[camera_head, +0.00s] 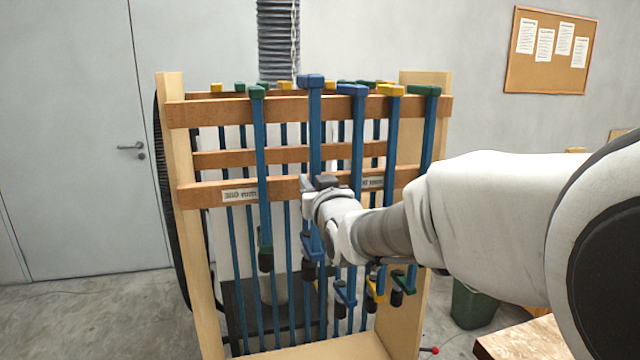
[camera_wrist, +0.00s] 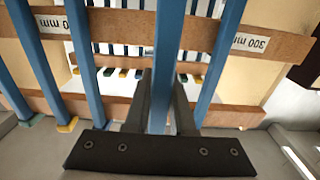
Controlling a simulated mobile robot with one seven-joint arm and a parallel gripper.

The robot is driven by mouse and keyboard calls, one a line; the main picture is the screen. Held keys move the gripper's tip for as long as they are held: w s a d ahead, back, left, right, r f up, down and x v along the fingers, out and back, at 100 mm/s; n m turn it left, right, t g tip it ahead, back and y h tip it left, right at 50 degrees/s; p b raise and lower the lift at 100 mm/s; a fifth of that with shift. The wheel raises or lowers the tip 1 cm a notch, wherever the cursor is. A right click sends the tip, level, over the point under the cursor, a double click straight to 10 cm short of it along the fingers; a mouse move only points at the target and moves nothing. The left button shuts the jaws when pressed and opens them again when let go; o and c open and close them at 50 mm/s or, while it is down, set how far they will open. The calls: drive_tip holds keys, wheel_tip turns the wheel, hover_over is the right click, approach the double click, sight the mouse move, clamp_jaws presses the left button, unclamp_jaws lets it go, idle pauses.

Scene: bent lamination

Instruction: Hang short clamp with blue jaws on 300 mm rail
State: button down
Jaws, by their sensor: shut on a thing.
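The clamp with blue jaws (camera_head: 316,130) is upright in front of the rack, its blue top jaw a little above the neighbouring clamp heads. Its lower jaw (camera_head: 311,244) hangs below my gripper. My gripper (camera_head: 318,183) is shut on its blue bar, which runs between the two dark fingers in the wrist view (camera_wrist: 161,95). The lower front rail (camera_head: 208,195) carries labels; the wrist view shows "300 mm" on a rail (camera_wrist: 284,48). The clamp's bar passes in front of the top rail (camera_head: 210,113). Whether its head touches that rail I cannot tell.
A green-headed clamp (camera_head: 261,150) hangs to the left. Another blue clamp (camera_head: 357,140), a yellow-headed clamp (camera_head: 392,140) and a green-headed clamp (camera_head: 430,130) hang close on the right. More clamps fill the rack behind. The wooden side posts (camera_head: 182,200) bound it.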

drive_tip(key=shift+w+a+b, duration=0.1)
drive_tip(key=shift+w+b, duration=0.2)
drive_tip(key=shift+w, duration=0.15)
drive_tip(key=shift+b+x, duration=0.4)
drive_tip(key=shift+x, duration=1.65)
drive_tip(key=shift+w+a, duration=0.1)
drive_tip(key=shift+w, duration=0.1)
drive_tip(key=shift+x, duration=1.65)
drive_tip(key=shift+w, duration=0.1)
